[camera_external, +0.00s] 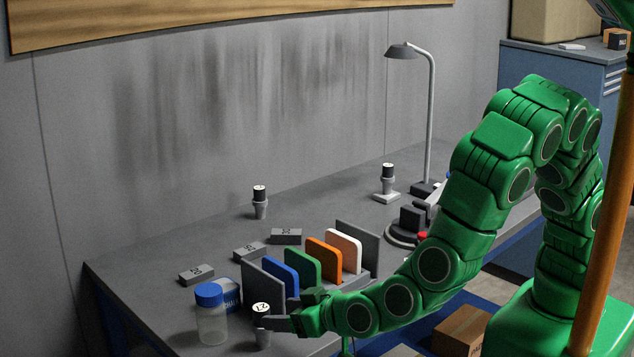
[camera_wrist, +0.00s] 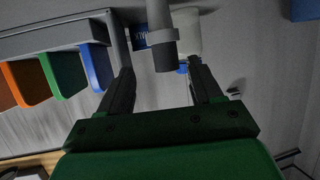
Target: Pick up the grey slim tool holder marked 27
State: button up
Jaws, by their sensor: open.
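The slim grey tool holder (camera_external: 262,338) stands upright near the front edge of the bench, with a dark top and a white label that seems to read 27. My gripper (camera_external: 280,322) is low beside it, with its fingers reaching towards it from the right. In the wrist view the grey holder (camera_wrist: 161,30) with its collar shows between the open fingers (camera_wrist: 160,70). I see a gap on both sides, and no clear contact. The fingers partly hide the holder in the external view.
A blue-lidded jar (camera_external: 211,322) and a blue box (camera_external: 232,294) stand just left of the holder. A rack with coloured plates (camera_external: 303,267) stands close behind my gripper. Two other holders (camera_external: 260,204) (camera_external: 388,180), several grey blocks (camera_external: 197,274) and a lamp (camera_external: 430,110) are farther back.

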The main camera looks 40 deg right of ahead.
aim_at(255, 315)
jog(key=shift+x, duration=1)
jog(key=shift+a+x, duration=0.15)
jog(key=shift+x, duration=0.8)
jog(key=shift+a+x, duration=0.15)
jog(key=shift+x, duration=1.85)
jog(key=shift+a, duration=0.1)
jog(key=shift+s, duration=0.1)
grip_shut()
